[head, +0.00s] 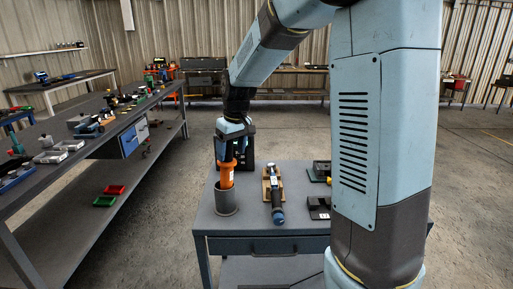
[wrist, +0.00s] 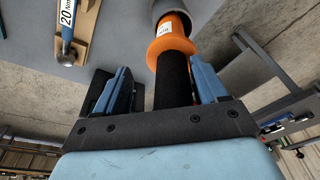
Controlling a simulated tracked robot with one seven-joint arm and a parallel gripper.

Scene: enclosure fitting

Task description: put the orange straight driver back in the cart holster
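The orange straight driver (head: 226,174) is upright over the grey cylindrical holster (head: 225,200) on the cart (head: 250,225). Its lower end is inside the holster's mouth or hidden by its rim. In the wrist view the driver's orange collar (wrist: 170,42) carries a white label, and its black grip (wrist: 173,80) lies between my fingers. The holster's grey rim (wrist: 168,8) shows beyond the collar. My gripper (head: 235,135) is around the driver's upper part. In the wrist view the fingers (wrist: 160,90) stand on both sides of the grip; a gap shows on the left side.
A blue-and-black tool (head: 274,190) lies on a wooden rest to the right of the holster. Black holders (head: 319,207) stand further right on the cart. A dark box (head: 240,155) is behind the gripper. A long workbench (head: 90,140) is at left.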

